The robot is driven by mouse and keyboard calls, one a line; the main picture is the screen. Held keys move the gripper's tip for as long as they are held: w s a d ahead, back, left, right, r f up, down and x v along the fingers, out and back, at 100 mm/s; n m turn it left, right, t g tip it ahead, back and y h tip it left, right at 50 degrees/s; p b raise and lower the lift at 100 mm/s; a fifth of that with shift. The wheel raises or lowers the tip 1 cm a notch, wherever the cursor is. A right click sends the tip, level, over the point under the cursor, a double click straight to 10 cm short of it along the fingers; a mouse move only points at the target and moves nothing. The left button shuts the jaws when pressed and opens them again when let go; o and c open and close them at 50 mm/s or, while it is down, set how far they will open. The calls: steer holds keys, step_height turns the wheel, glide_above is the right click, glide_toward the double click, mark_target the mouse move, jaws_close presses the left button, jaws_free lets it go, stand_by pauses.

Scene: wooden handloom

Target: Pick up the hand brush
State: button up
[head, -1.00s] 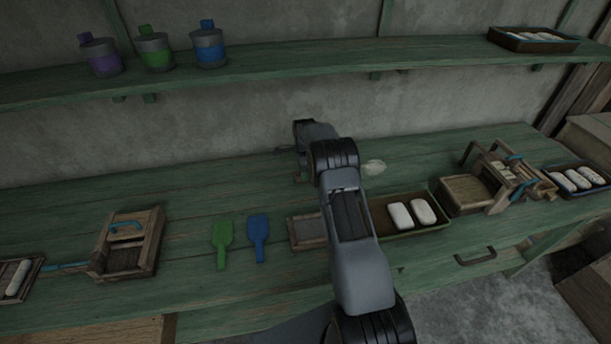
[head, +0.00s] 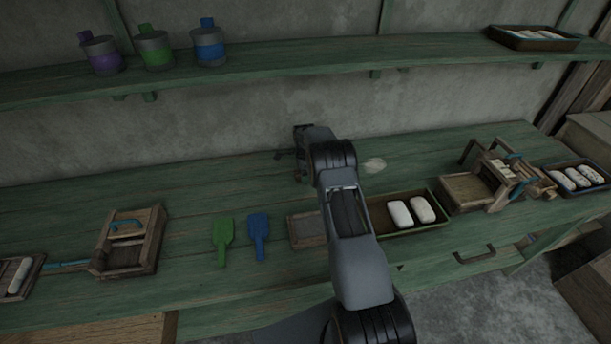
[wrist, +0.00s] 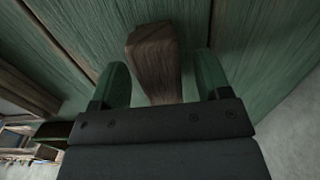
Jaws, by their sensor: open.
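A brown wooden handle (wrist: 154,48), which looks like the hand brush's, stands out between the fingers in the wrist view. My gripper (wrist: 163,74) is open, with one green fingertip on each side of the handle. Whether either finger touches it I cannot tell. The rest of the brush is hidden below the dark gripper body. In the head view my gripper (head: 288,166) is low over the back of the green bench, left of my arm. The brush cannot be made out clearly there.
A green scoop (head: 222,240) and a blue scoop (head: 258,235) lie on the bench (head: 185,200). A tray with white blocks (head: 447,222) is right of my arm. A wooden device (head: 482,190) stands farther right. A shelf (head: 300,72) with several canisters runs above along the wall.

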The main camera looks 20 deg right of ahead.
steer(key=shift+f, duration=0.2)
stand_by(0.5)
steer(key=c, duration=1)
